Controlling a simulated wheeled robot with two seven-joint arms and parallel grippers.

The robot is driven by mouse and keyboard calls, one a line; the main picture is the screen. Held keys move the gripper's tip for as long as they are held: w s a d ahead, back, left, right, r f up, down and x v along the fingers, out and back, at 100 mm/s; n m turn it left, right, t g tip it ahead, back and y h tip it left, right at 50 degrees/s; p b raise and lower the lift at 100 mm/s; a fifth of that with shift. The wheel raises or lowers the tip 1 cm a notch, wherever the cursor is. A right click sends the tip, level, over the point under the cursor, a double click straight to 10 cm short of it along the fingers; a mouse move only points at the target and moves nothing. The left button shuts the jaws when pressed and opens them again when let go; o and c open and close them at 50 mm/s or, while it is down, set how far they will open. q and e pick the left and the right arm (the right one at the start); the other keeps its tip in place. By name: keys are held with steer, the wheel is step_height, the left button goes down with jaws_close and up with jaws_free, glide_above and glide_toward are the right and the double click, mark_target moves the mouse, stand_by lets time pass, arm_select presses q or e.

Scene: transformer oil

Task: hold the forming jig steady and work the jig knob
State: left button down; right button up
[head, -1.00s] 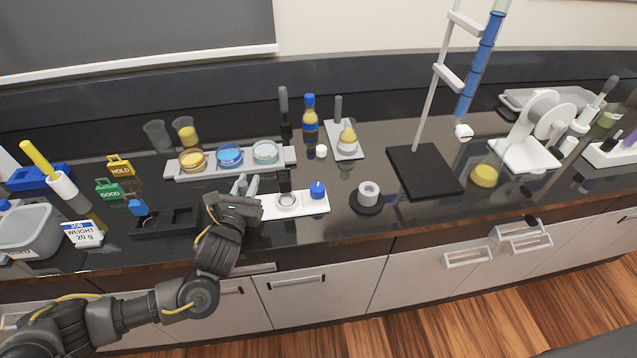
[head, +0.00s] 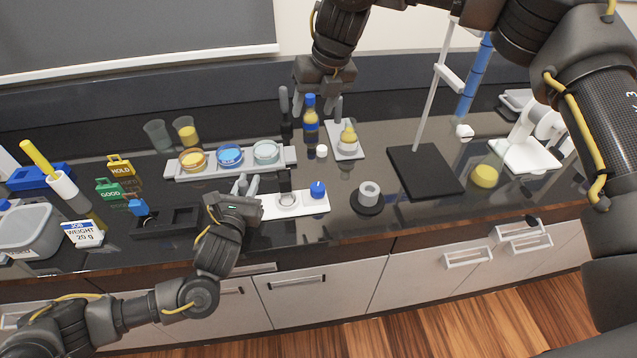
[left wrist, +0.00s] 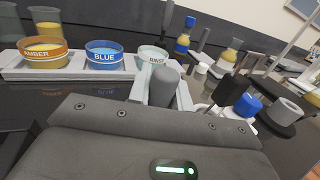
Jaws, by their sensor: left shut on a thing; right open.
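The forming jig (head: 303,208) is a white plate on the dark bench in the head view, with a pale ring and a black upright part. Its blue jig knob (head: 318,189) stands at the right end and also shows in the left wrist view (left wrist: 247,105). My right gripper (head: 321,110) is open, high and behind the jig, fingers pointing down around the view of a blue-capped bottle (head: 310,124). It is apart from the knob.
A rack with amber, blue and rinse dishes (head: 292,152) lies behind the jig. A grey ring on a black disc (head: 368,192) stands to its right, before a black stand base (head: 425,172). A small white plate with a flask (head: 348,140) stands behind.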

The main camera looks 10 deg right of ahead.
mark_target(318, 188)
steer(key=s+f+g+h, duration=0.1)
steer(key=f, duration=0.5)
steer(key=s+f+n, duration=0.1)
steer(key=s+f, duration=0.1)
steer(key=f, duration=0.4)
steer(key=s+f+g+h, duration=0.1)
steer(key=s+f, duration=0.1)
steer(key=f, duration=0.4)
steer(key=shift+s+a+f+n+g+h, duration=0.1)
steer(key=shift+s+f+n+g+h, duration=0.15)
steer(key=shift+n+g+h, duration=0.05)
steer(key=c, duration=1)
